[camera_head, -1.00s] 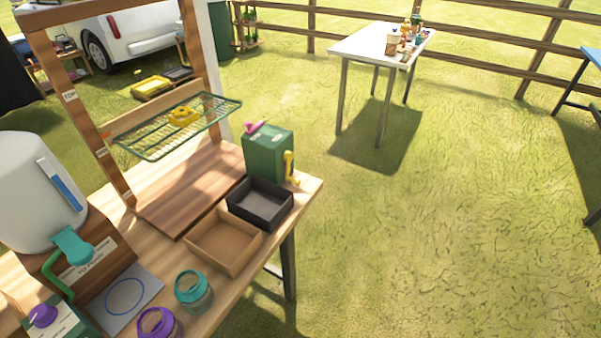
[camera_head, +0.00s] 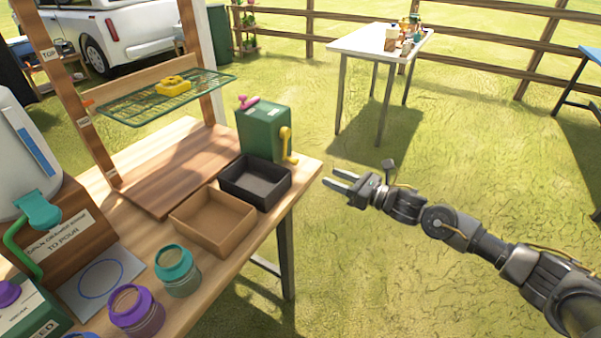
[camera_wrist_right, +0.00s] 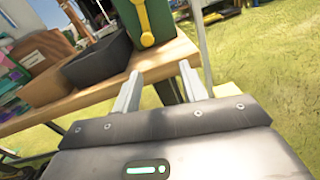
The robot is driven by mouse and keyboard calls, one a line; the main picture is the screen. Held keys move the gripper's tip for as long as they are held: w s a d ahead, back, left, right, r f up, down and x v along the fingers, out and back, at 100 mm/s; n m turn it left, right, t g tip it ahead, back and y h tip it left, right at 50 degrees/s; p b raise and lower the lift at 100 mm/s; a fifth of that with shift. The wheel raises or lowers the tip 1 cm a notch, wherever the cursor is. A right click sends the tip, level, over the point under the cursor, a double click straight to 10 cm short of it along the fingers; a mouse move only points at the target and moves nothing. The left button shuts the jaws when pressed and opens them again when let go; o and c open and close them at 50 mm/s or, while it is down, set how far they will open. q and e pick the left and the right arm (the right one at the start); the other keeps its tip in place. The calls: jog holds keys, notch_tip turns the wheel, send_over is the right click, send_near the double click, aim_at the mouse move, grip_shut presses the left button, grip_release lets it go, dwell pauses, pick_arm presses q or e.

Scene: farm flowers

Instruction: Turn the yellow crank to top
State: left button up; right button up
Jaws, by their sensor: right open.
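The yellow crank (camera_head: 286,146) is on the right side of a green box (camera_head: 264,130) at the far right end of the wooden table. Its arm hangs down, with the knob low, near the table top. It also shows in the right wrist view (camera_wrist_right: 146,20), at the top, beyond the fingers. A pink handle (camera_head: 247,102) is on top of the box. My right gripper (camera_head: 343,182) is open and empty, in the air to the right of the table corner, apart from the crank. My left gripper is not in view.
A black tray (camera_head: 285,186) and a brown tray (camera_head: 243,241) sit in front of the green box. A wire rack (camera_head: 215,84) holds a yellow piece (camera_head: 173,86). Jars (camera_head: 178,271) stand at the front. Right of the table is open grass.

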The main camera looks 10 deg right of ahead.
aim_at(298, 162)
jog(key=w+a, duration=0.1)
jog(key=a, duration=0.2)
jog(key=w+a+r+n, duration=0.1)
jog(key=w+a, duration=0.1)
jog(key=a, duration=0.1)
jog(key=w+a+n+p, duration=0.1)
jog(key=w+a, duration=0.1)
jog(key=a, duration=0.1)
jog(key=shift+w+a+r+g+y, duration=0.2)
jog(key=shift+r+g+y, duration=0.1)
jog(key=shift+y, duration=0.1)
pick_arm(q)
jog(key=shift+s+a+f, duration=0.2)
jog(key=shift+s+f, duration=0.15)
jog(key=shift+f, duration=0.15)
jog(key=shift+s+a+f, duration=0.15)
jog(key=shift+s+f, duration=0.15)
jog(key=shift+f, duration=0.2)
pick_arm(e)
jog(key=c, duration=0.8)
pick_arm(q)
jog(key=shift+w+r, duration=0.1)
pick_arm(e)
grip_shut()
